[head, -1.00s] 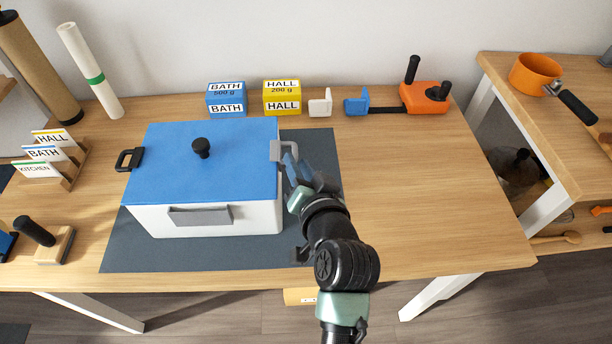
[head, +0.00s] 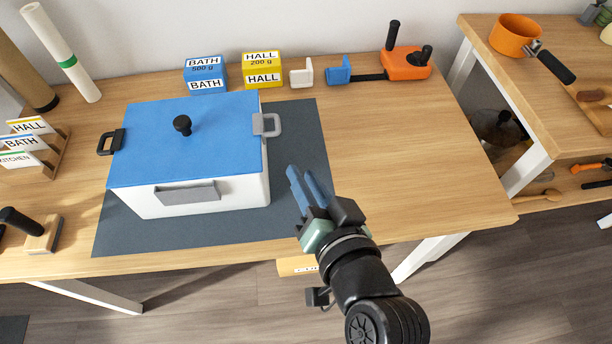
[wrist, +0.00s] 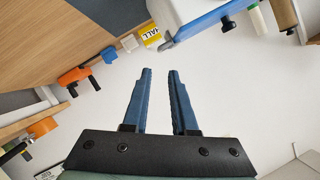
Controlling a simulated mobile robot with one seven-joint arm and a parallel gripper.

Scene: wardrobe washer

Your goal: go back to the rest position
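The gripper is clear of the box.
Blue BATH (head: 206,75) and yellow HALL (head: 263,70) blocks stand at the back, beside an orange device (head: 405,63). A card rack (head: 50,150) is at the left. A second table (head: 490,40) with an orange pan (head: 514,35) is at the right. The table's right part is clear.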

